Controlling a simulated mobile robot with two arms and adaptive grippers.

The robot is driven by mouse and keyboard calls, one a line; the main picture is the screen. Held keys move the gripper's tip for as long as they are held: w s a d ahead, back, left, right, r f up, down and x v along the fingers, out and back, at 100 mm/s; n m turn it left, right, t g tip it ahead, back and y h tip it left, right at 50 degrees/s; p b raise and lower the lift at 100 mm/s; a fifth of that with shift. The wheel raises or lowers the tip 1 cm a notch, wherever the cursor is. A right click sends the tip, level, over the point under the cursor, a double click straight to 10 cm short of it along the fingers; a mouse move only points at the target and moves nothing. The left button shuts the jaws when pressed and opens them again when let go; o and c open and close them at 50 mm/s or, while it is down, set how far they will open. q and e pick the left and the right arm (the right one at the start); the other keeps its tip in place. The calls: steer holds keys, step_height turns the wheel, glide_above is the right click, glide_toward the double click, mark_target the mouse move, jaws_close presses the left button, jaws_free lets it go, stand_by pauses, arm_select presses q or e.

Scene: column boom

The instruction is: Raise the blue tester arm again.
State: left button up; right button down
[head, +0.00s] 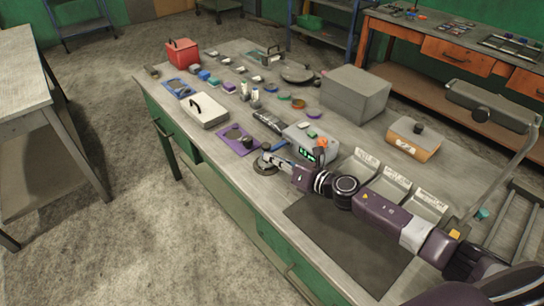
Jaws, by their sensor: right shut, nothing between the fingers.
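The tester (308,141) is a grey box with a lit green display and an orange part on top, standing mid-table. A thin blue piece (281,146), which looks like the tester arm, shows low at the tester's left side. It is too small to tell its exact tilt. My right gripper (268,158) reaches in from the lower right, past the tester's front. Its fingers are shut and empty, just in front of the blue piece, above a dark round base (265,165). I cannot tell whether they touch. My left gripper is not in view.
A purple plate (238,146) lies left of the gripper. A white case (205,110), a grey box (355,93) and an orange-fronted box (413,139) stand farther back. Labelled bins (389,184) lie right of the tester. A dark mat (345,245) in front is clear.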

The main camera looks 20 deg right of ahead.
steer(key=shift+r, duration=0.1)
steer(key=shift+r+m, duration=0.2)
steer(key=shift+m, duration=0.1)
